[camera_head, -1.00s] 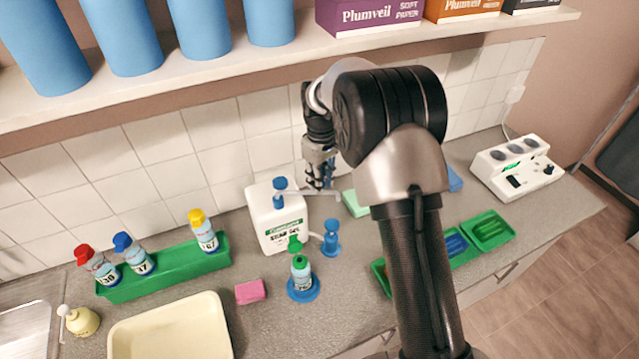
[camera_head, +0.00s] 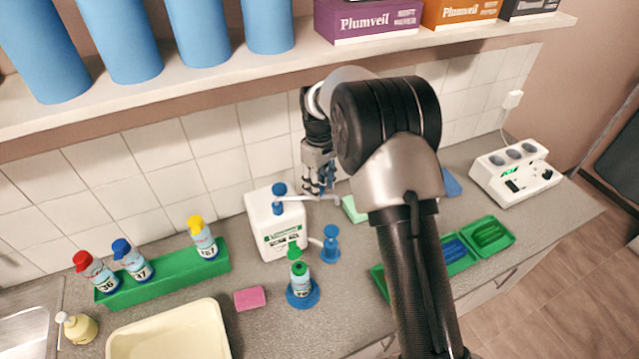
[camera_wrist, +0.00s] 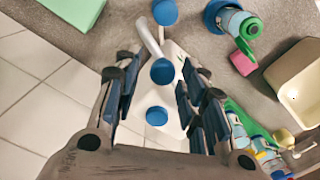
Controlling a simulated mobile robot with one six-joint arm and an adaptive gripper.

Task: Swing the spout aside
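A white jug (camera_head: 270,228) with a green-printed label stands on the counter against the tiled wall. On top is a blue pump head (camera_head: 279,189) with a thin pale spout (camera_head: 303,198) pointing right. My gripper (camera_head: 321,188) is above the jug, close to the spout's outer end. In the wrist view the jug (camera_wrist: 172,92), the blue pump head (camera_wrist: 162,72) and the spout (camera_wrist: 150,38) show between the spread fingers of my gripper (camera_wrist: 162,64). The gripper looks open and empty. I cannot tell whether a finger touches the spout.
A green-capped bottle (camera_head: 299,278) in a blue holder and a blue stand (camera_head: 331,244) are just in front of the jug. A pink sponge (camera_head: 250,298), a green bottle rack (camera_head: 165,281) and a cream tub (camera_head: 212,307) lie left. A shelf (camera_head: 290,57) hangs above.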

